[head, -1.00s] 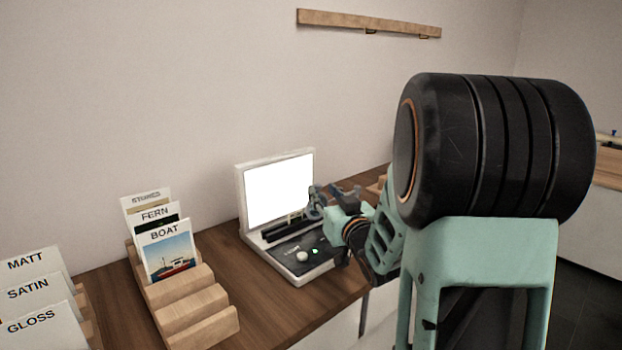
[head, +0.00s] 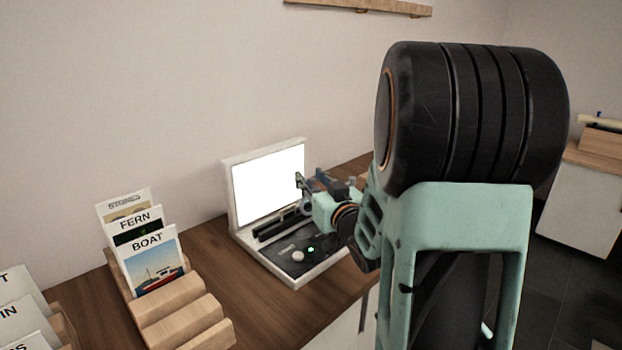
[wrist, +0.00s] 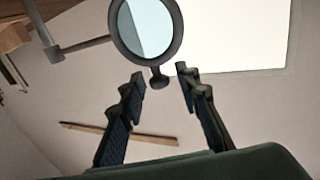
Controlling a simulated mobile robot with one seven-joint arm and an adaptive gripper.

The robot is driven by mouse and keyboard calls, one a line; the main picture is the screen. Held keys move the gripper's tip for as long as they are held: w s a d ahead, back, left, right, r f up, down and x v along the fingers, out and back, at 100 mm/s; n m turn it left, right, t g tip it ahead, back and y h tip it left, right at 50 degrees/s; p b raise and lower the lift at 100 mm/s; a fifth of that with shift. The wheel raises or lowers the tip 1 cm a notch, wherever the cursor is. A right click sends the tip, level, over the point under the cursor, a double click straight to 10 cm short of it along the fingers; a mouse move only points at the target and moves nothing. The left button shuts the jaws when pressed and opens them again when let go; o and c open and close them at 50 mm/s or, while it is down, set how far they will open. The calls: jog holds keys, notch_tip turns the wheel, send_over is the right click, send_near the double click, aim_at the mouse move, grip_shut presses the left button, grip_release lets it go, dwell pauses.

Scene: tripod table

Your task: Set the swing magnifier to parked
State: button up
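The swing magnifier (wrist: 147,28) shows in the wrist view as a round lens in a dark ring, with a grey jointed arm (wrist: 80,46) on its left and a small knob (wrist: 158,78) at its lower rim. My gripper (wrist: 160,88) is open, its two fingers apart and empty. The knob lies between and just beyond the fingertips; I cannot tell whether either finger touches it. In the head view my gripper (head: 304,184) is at the right edge of the lit white screen (head: 268,185). There I cannot make out the magnifier clearly.
A wooden card rack (head: 185,312) with FERN and BOAT cards stands left on the table (head: 240,285). A wooden rail (head: 375,6) is on the wall.

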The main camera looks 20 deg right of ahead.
grip_shut()
jog(key=shift+d, duration=0.1)
